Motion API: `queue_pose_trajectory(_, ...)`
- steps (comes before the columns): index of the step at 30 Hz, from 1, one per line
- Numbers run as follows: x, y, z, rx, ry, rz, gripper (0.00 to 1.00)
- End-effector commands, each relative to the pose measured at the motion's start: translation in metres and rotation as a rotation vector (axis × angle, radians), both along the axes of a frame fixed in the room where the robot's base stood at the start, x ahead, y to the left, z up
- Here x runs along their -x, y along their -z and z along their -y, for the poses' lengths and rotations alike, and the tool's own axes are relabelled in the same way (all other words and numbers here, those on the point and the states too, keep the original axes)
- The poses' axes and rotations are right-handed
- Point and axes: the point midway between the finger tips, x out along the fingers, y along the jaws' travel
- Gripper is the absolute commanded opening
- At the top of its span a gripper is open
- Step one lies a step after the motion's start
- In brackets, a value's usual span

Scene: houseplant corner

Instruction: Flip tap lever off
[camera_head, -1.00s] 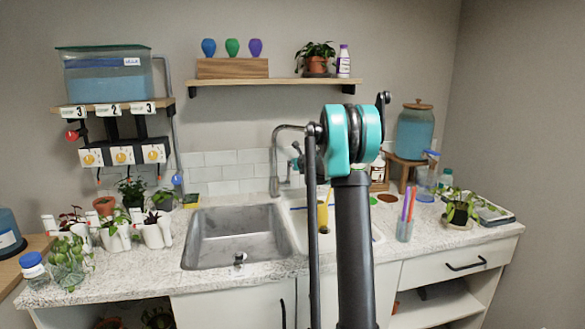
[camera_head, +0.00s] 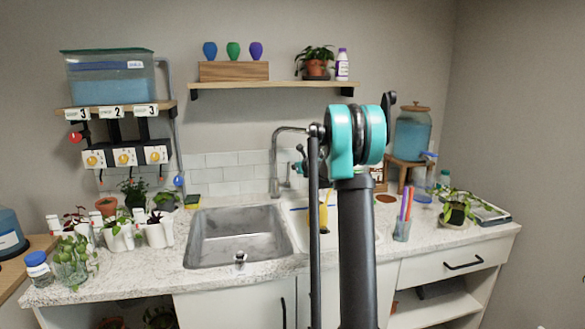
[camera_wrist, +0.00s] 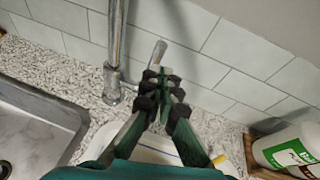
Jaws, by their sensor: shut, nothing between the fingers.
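The chrome sink tap (camera_head: 274,165) stands behind the grey basin, its spout arching up. In the wrist view its upright post (camera_wrist: 113,55) is left of my gripper. A short chrome piece, which looks like the tap lever (camera_wrist: 158,51), sticks up just beyond my fingertips. My gripper (camera_wrist: 163,84) is shut and empty, its dark fingertips close below that lever. I cannot tell whether they touch it. In the head view my gripper (camera_head: 299,170) is small, beside the tap and partly hidden by my arm.
The steel sink basin (camera_head: 238,232) is left of my arm. A white bottle with a green label (camera_wrist: 290,150) stands at the lower right in the wrist view. A cup of pens (camera_head: 403,222) and a potted plant (camera_head: 457,210) stand on the right counter. The tiled wall (camera_wrist: 225,60) is close behind.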

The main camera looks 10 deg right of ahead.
Motion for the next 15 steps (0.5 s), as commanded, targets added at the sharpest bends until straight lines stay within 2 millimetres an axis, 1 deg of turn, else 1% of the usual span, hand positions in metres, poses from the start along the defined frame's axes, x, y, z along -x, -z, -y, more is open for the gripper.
queue_pose_trajectory(3, 0.018, -0.017, 0.003, 0.000, -0.001, -0.001, 0.00)
queue_pose_trajectory(9, 0.044, -0.044, 0.009, 0.000, 0.000, -0.002, 0.00)
queue_pose_trajectory(15, 0.063, -0.063, 0.012, 0.000, -0.002, -0.002, 0.00)
